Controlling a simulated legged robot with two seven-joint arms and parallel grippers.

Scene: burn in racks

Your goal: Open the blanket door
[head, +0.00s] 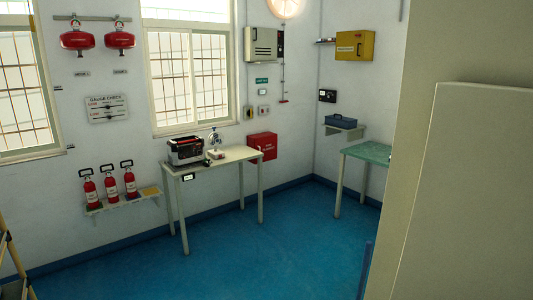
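A red box (262,146) with small white lettering is mounted low on the back wall, just behind the right end of the cream table. It may be the fire blanket box, but the lettering is too small to read. Its front looks closed. A yellow wall cabinet (354,45) with a dark label hangs higher, to the right of the corner, and also looks closed. I cannot tell for sure which one has the blanket door. Neither of my grippers is in view.
A cream table (236,157) carries a red-and-black machine (187,150). Fire extinguishers (110,185) stand on a low left shelf. A green-topped table (370,153) is at right. A large beige panel (470,180) blocks the near right. The blue floor (290,240) is open in the middle.

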